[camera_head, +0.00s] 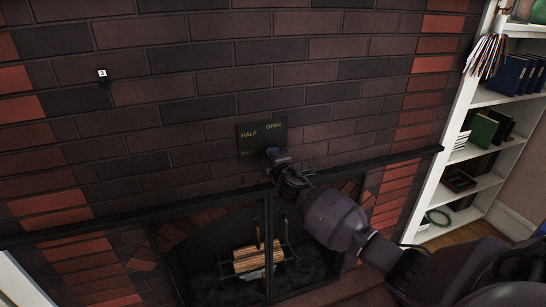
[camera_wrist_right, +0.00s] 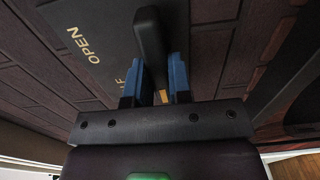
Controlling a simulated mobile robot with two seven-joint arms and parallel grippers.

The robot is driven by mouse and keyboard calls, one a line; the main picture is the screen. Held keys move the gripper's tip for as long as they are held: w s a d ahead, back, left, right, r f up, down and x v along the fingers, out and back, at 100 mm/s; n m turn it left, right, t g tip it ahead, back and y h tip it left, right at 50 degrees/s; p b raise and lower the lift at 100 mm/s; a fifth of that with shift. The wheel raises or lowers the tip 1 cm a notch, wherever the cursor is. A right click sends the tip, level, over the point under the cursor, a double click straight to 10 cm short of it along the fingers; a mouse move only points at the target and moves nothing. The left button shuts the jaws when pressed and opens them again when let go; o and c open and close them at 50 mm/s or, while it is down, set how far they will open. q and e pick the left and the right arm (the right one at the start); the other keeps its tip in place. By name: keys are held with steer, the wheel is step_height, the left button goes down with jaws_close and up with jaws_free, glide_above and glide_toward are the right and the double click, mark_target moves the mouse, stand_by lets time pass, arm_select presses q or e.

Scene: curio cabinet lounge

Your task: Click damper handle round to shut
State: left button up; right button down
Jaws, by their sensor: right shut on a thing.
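The dark damper plate (camera_head: 260,141) is on the brick wall above the fireplace. Its words HALF and OPEN are readable; its lower part is partly covered by my arm. In the right wrist view the plate (camera_wrist_right: 84,62) shows OPEN and part of HALF. The black damper handle (camera_wrist_right: 150,38) stands out from the plate, between the blue fingers of my right gripper (camera_wrist_right: 157,66). In the head view my right gripper (camera_head: 276,161) is at the plate's lower edge, shut on the handle, which it mostly hides. The setting of the handle cannot be read. My left gripper is not in view.
A black mantel ledge (camera_head: 402,160) runs below the plate. Under it is the fireplace, with glass doors and a stack of logs (camera_head: 255,262). A white bookshelf (camera_head: 462,122) stands at the right.

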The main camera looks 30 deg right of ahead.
steer(key=c, duration=1)
jaws_free()
steer(key=shift+c, duration=0.2)
steer(key=v, duration=1.1)
steer(key=shift+p, duration=0.4)
steer(key=shift+w+f, duration=0.1)
